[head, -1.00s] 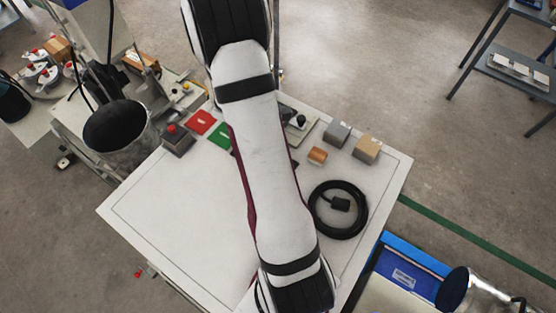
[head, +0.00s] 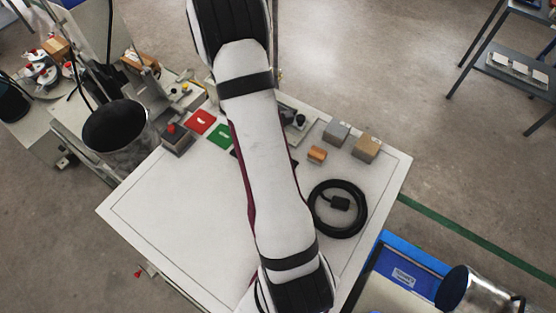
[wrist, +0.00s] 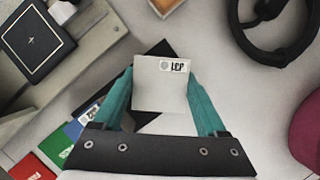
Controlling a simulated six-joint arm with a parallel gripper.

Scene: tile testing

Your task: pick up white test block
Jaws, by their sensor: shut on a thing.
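The white test block (wrist: 160,92) shows in the wrist view with a small dark printed mark along its far edge. My gripper (wrist: 160,98) has its two teal fingers on either side of the block, shut on it. A dark flat piece lies under and beside the block. How high the block is above the table cannot be told. In the head view my own arm hides the gripper and the block.
The white table (head: 180,225) has a coiled black cable (head: 338,209) at right. An orange block (head: 317,155), a grey block (head: 336,133) and a tan box (head: 367,149) stand behind it. Red (head: 201,122) and green (head: 221,135) cards lie at the back left. The left front is clear.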

